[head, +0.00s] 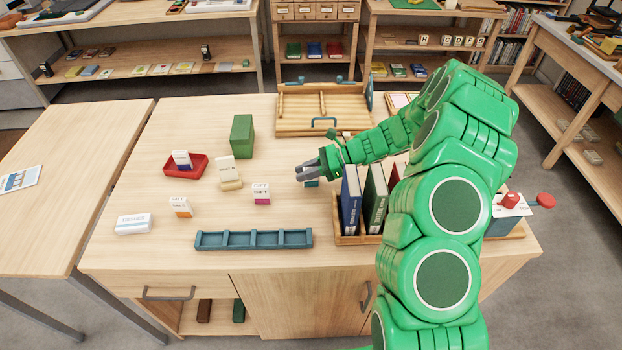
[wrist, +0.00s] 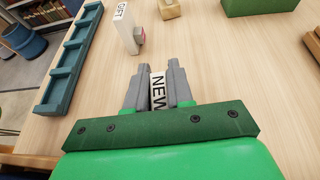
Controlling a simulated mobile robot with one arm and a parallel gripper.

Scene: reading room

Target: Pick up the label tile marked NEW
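The label tile marked NEW (wrist: 158,92) stands between the two fingers of my gripper (wrist: 157,84) in the wrist view, its white face and black letters showing. The fingers lie close along both sides of it, with no clear gap. In the head view my gripper (head: 308,170) is low over the table, left of the book rack. Only a small teal foot of the tile (head: 312,183) shows under the fingers there; the rest is hidden. Whether the tile touches the table is hard to tell.
Other label tiles stand to the left: one with a pink foot (head: 261,194), one with an orange foot (head: 180,207), one in a red tray (head: 202,166). A blue slotted rack (head: 254,239) lies in front. A wooden book rack (head: 346,240) is close on the right. A green box (head: 242,136) stands behind.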

